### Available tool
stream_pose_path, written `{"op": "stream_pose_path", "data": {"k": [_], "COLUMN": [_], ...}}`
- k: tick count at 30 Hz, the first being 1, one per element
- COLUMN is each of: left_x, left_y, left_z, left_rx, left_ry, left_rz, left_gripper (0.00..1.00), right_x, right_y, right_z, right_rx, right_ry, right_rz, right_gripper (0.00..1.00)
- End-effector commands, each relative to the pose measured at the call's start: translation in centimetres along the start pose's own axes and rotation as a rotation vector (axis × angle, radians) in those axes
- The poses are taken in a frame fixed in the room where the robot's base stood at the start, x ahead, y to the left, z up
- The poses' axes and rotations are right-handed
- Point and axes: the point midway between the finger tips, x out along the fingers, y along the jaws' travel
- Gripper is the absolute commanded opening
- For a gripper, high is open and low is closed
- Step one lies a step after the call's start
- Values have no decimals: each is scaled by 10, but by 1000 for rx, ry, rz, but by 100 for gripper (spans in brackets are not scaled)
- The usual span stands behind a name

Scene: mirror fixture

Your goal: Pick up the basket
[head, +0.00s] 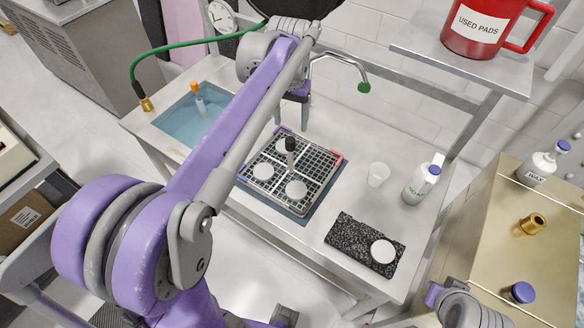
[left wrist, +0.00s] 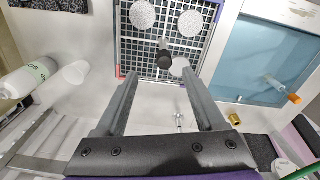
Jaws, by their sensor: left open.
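The basket (head: 317,163) is a square wire-grid tray set in the bench opening, with a central post topped by a dark knob (head: 291,144). Several white round pads lie in it. It also shows in the left wrist view (left wrist: 131,48), where the knob (left wrist: 165,60) lies just beyond and between my fingertips. My left gripper (head: 290,112) is above the basket's far side, pointing down. In the left wrist view its two fingers (left wrist: 162,76) are wide apart with nothing between them. My right gripper is not visible.
Left of the basket is a blue water basin (head: 187,125) with an orange-capped item. To the right stand a paper cup (head: 378,174), a white bottle (head: 421,184) and a black speckled slab (head: 352,238) bearing a white pad. A curved faucet (head: 345,58) rises behind.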

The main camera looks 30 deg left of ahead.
Motion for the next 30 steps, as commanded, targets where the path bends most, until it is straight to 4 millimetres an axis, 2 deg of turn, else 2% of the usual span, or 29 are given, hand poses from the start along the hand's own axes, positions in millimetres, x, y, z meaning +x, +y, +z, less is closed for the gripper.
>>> {"op": "stream_pose_path", "data": {"k": [1, 5, 12, 20, 27, 30], "left_x": [0, 5, 42, 63, 98, 106], "left_y": [-4, -8, -8, -7, -6, -6], "left_z": [-7, -14, -13, -13, -14, -14], "left_rx": [-6, -13, -14, -13, -14, -14], "left_ry": [-15, -36, -39, -38, -38, -38], "left_rz": [0, 1, 1, 1, 1, 1], "left_gripper": [71, 71, 71, 71, 71, 71], "right_x": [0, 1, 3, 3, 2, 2], "right_y": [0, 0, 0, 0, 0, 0], "right_z": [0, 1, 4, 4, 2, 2], "right_rx": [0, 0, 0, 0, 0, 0], "right_ry": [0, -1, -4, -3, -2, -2], "right_rz": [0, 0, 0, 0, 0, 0], "right_gripper": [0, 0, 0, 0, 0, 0]}}
